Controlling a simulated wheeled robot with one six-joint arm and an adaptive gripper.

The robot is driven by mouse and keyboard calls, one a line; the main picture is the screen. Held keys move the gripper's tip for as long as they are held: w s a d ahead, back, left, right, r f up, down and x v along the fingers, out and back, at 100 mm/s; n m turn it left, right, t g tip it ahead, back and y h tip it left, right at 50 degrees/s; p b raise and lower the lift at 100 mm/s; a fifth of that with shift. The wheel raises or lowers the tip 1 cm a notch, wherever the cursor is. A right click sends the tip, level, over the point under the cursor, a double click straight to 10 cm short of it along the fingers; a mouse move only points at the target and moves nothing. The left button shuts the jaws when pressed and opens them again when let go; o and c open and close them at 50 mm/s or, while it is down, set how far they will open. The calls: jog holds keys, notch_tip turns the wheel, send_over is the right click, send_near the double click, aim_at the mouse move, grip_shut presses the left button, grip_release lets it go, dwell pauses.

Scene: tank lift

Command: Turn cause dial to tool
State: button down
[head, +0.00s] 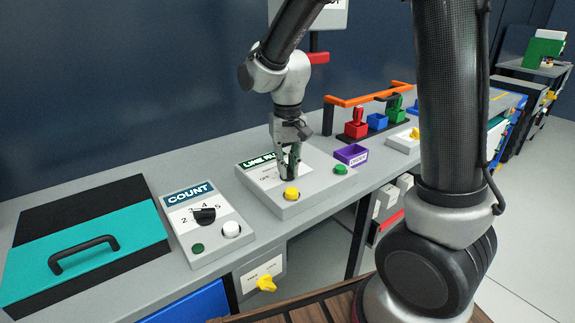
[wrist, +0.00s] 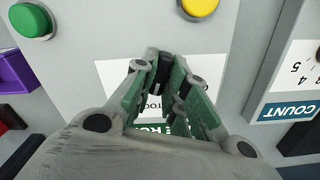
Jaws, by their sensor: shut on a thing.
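The grey panel (head: 316,178) with a green "LINE RU…" header stands on the bench in the middle of the head view. My gripper (head: 289,170) points down over its white label and is shut on the dark dial there. In the wrist view my gripper (wrist: 163,80) has its fingers around the dial (wrist: 161,74), which they mostly hide. Part of a word starting "TOO" shows on the label (wrist: 118,75) beside the fingers. The direction of the dial's pointer cannot be told.
The panel has a yellow button (head: 291,194) and a green button (head: 341,169). A COUNT panel (head: 190,222) with a black dial is to the left, beside a teal lid (head: 110,255) with a handle. A purple bin (head: 351,155) and an orange rail (head: 370,95) are to the right.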

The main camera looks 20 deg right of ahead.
jog(key=c, duration=1.4)
grip_release()
jog(key=shift+c, duration=0.2)
notch_tip(320, 180, up, 12)
jog(key=s+d+r+t, duration=0.2)
jog(key=s+d+t, duration=0.2)
jog(key=s+d, duration=1.1)
jog(key=s, duration=0.4)
jog(key=shift+s, duration=0.15)
